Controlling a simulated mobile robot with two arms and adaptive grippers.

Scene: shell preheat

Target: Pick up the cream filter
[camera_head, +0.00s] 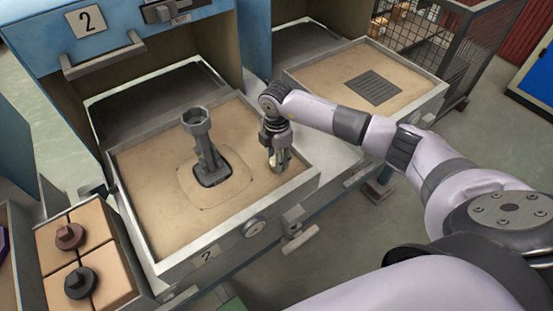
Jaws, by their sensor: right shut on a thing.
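My right gripper (279,166) points down over the right side of the sand-filled drawer marked 2 (249,228). It is shut on a small pale thing, which looks like the cream filter (284,158). The fingers hide most of the filter. Whether it touches the sand is hard to tell. To its left, a grey metal funnel-topped post (200,135) stands upright in the sand, apart from the gripper. My left gripper is not in view.
A tray at the lower left holds tan blocks with a brown piece (69,236) and a dark grey piece (81,282) on top. A second sand drawer (425,103) with a dark grate (374,88) is at the upper right. The drawer walls and blue cabinet (45,42) bound the space.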

